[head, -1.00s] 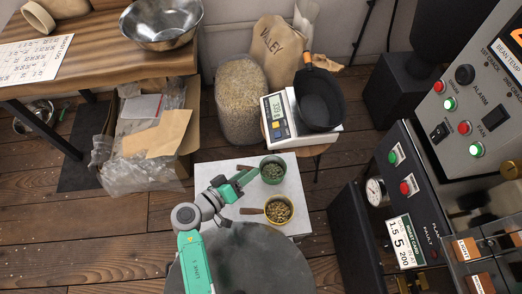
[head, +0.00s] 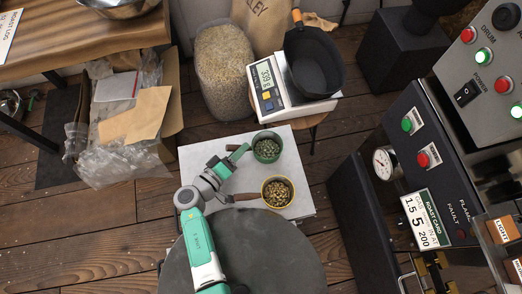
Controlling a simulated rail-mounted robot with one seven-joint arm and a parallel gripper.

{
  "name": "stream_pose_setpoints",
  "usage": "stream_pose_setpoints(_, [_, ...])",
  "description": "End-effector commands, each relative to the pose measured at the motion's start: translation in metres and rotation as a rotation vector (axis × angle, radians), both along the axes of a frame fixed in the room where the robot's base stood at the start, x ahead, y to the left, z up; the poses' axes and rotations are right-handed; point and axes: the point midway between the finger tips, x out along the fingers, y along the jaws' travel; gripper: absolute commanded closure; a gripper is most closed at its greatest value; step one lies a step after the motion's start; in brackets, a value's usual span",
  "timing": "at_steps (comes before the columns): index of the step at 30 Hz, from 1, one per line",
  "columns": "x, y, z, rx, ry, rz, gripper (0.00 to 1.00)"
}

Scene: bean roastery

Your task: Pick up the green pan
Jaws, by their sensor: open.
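The green pan (head: 267,160) is small and round, with greenish beans in it. It sits on a light grey square top, and its short brown handle points left. My gripper (head: 240,153) is at the pan's left side, by the handle, with its jaws open. The gripper partly covers the handle, and I cannot tell whether the fingers touch it or are around it.
A yellow pan (head: 279,206) of tan beans, handle pointing left, stands in front on the same grey top (head: 205,155). Behind are a scale (head: 267,88) bearing a black pan (head: 315,65) and a bean sack (head: 222,75). The roaster panel (head: 410,150) is at right, an open box (head: 165,95) left.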

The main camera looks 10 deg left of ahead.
Motion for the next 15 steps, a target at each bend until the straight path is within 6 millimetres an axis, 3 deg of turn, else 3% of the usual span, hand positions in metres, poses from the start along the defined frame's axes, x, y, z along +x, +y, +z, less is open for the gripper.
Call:
stream_pose_setpoints(3, [0.0172, -0.0084, -0.0056, -0.001, -0.001, -0.003, 0.55])
stream_pose_setpoints(9, [0.0185, -0.0088, -0.0033, -0.001, 0.000, 0.000, 0.55])
stream_pose_setpoints(15, [0.0183, -0.0086, -0.0033, 0.000, -0.001, 0.000, 0.94])
